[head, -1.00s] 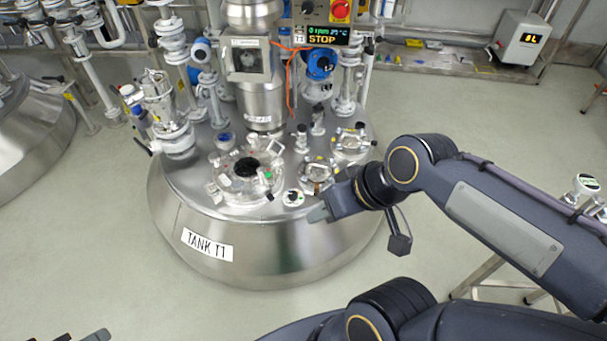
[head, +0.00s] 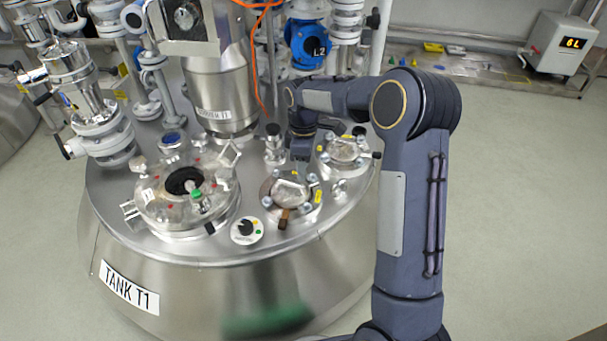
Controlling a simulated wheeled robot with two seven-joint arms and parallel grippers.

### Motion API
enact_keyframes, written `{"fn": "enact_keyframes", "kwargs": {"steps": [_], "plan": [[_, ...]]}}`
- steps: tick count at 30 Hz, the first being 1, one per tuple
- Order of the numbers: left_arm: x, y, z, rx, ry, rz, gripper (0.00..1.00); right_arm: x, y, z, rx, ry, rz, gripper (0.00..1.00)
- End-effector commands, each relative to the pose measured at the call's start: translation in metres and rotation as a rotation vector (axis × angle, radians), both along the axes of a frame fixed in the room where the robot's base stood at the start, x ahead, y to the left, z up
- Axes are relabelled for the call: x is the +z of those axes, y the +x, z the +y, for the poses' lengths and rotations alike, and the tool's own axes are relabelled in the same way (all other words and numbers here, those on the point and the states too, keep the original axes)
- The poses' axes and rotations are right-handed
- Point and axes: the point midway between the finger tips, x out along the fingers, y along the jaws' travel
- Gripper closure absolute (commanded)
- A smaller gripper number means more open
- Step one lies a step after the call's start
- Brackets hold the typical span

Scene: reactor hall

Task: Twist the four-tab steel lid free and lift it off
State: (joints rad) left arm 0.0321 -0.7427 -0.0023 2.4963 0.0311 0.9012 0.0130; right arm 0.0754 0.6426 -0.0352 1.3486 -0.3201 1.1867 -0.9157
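Two small round steel lids with knobs around their rims sit on top of the tank: a nearer steel lid (head: 290,192) and a farther steel lid (head: 346,150). I cannot tell from this view which is the four-tab one. A brown block (head: 284,218) sits at the front edge of the nearer lid. My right gripper (head: 301,170) points down just behind and above the nearer lid. Its fingertips are small and partly hidden, so its opening and any contact are unclear. My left gripper is out of view.
A large clear-covered hatch (head: 160,205) is left of the lids, with a small dial (head: 246,231) between. Valves and the mixer column (head: 220,95) rise behind. A blurred green shape (head: 266,319) shows in front of the tank (head: 200,280).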

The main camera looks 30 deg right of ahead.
Motion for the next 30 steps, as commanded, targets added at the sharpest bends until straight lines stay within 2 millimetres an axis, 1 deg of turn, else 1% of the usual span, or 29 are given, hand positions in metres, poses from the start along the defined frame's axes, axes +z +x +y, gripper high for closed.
{"fn": "enact_keyframes", "kwargs": {"steps": [1,9,15,19,26,27,30], "plan": [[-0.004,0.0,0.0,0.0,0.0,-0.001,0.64,-0.008,0.0,0.0,0.002,-0.001,0.002,0.6],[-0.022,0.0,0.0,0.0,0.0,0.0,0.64,-0.049,-0.003,0.001,-0.001,-0.001,0.003,0.6],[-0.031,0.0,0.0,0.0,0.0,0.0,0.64,-0.07,-0.004,0.002,-0.002,-0.001,0.003,0.6],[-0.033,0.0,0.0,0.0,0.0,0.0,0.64,-0.075,-0.004,0.002,-0.002,0.0,0.002,0.6],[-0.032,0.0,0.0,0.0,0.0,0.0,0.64,-0.075,-0.004,0.002,-0.002,0.0,0.001,0.6],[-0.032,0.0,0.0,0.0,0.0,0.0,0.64,-0.075,-0.004,0.002,-0.002,0.0,0.001,0.62],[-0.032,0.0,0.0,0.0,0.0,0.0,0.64,-0.075,-0.004,0.002,-0.002,0.0,0.001,0.75]]}}
